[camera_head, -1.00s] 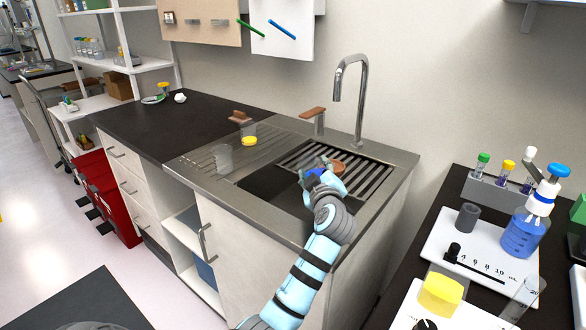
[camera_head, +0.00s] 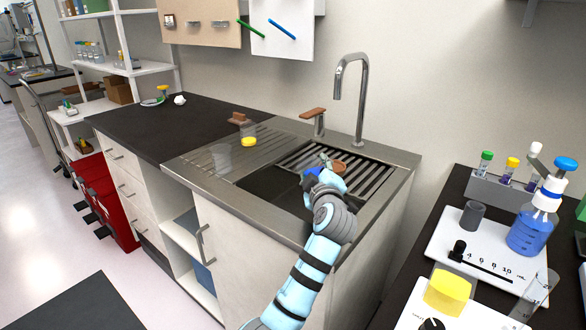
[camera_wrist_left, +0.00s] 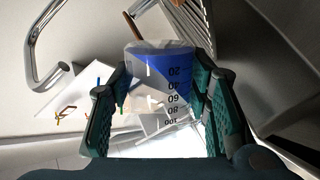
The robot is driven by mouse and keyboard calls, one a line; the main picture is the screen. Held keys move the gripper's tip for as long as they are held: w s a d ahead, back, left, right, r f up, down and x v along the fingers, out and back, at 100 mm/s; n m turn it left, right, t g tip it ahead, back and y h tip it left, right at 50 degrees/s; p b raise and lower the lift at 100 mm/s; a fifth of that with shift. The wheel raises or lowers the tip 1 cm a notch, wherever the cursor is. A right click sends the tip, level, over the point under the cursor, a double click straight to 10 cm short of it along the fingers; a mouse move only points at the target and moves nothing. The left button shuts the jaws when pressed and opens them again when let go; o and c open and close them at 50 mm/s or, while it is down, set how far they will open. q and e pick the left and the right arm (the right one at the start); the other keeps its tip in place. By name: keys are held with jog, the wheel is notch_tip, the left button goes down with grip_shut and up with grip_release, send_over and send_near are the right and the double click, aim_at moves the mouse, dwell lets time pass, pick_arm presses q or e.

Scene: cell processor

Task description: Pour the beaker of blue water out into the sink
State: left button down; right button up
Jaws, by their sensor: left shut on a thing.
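My left gripper (camera_head: 326,178) is over the sink basin (camera_head: 272,190), shut on the beaker of blue water. In the left wrist view the clear beaker (camera_wrist_left: 160,95) is between the two green finger pads, with its scale marks upside down. Blue water (camera_wrist_left: 168,68) is still inside, and its surface runs slantwise across the beaker, so the beaker is tilted. In the head view the beaker is mostly hidden by the gripper; only a blue patch (camera_head: 312,173) shows. I cannot tell whether any water is flowing out. My right gripper is not in view.
The tall faucet (camera_head: 361,95) stands behind the basin, with a brown-handled lever (camera_head: 314,113) beside it. Clear glassware (camera_head: 221,158) and a yellow-based vessel (camera_head: 249,141) stand on the drainboard. The right bench holds a blue bottle (camera_head: 527,233) and a tube rack (camera_head: 500,192).

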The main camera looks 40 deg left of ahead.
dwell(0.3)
pick_arm(q)
jog(key=shift+f+n+b, duration=0.15)
jog(key=shift+n+b, duration=0.45)
jog(key=shift+b, duration=0.3)
jog(key=shift+n+t+b, duration=0.3)
jog(key=shift+n+b, duration=0.3)
jog(key=shift+b, duration=0.35)
